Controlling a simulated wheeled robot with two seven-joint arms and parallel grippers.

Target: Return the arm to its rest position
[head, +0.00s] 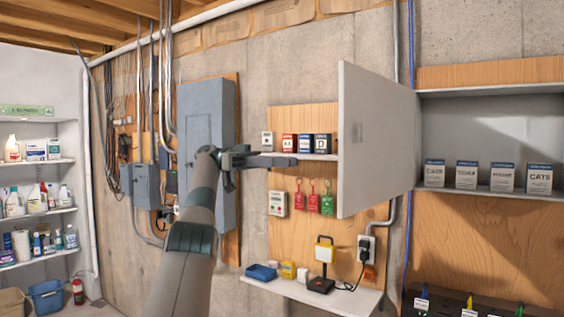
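My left arm (185,255) rises from the bottom of the head view, stretched forward and up. My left gripper (268,160) is at its far end, turned to the right, in front of the wall between the grey electrical panel and the small shelf of boxes. I see nothing held in it, but its fingers overlap from this angle, so their opening is unclear. My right arm and gripper are not in view.
A grey cabinet door (376,140) stands open to the right of the gripper. The open cabinet (490,125) holds several labelled boxes. A grey electrical panel (205,120) is behind the arm.

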